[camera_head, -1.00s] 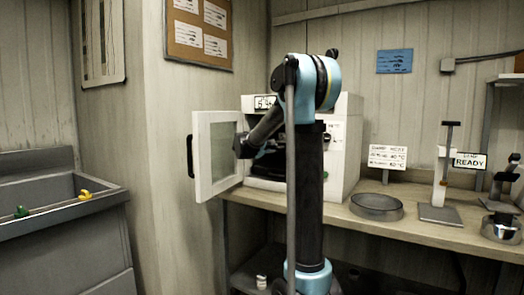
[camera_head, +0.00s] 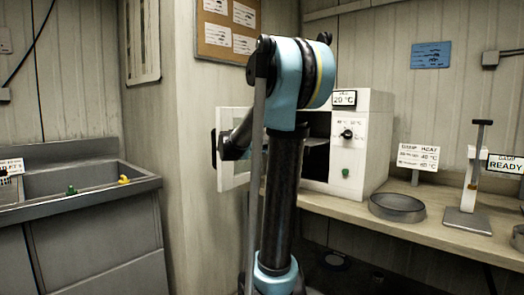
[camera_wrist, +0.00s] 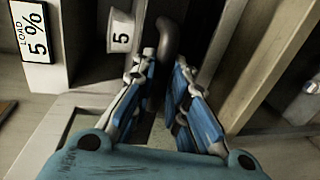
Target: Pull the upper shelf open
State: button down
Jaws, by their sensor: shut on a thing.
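The white oven (camera_head: 376,150) stands on the bench with its glazed door (camera_head: 232,178) swung open to the left. A pale, flat shelf edge (camera_head: 316,143) shows in its dark opening, partly hidden by my arm. I cannot tell from the head view how far out the shelf is. My gripper (camera_wrist: 167,62) is hidden behind my arm there. In the wrist view its fingers are closed in around a dark curved handle (camera_wrist: 168,36). I cannot see clearly what the handle is fixed to. A white tag marked 5 (camera_wrist: 120,32) is beside it.
A round metal pan (camera_head: 397,207) and a scale-like stand (camera_head: 471,190) are on the bench (camera_head: 430,230), right of the oven. A grey sink (camera_head: 90,200) is at the left. A LOAD 5% sign (camera_wrist: 33,32) shows in the wrist view. Floor space between sink and bench looks narrow.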

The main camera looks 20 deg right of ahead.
jog(key=shift+s+a+f, duration=0.1)
jog(key=shift+s+f, duration=0.05)
jog(key=shift+s, duration=0.25)
jog(key=c, duration=1.6)
grip_release()
jog(key=shift+w, duration=0.1)
jog(key=shift+a, duration=0.1)
jog(key=v, duration=1.1)
jog(key=shift+a, duration=0.35)
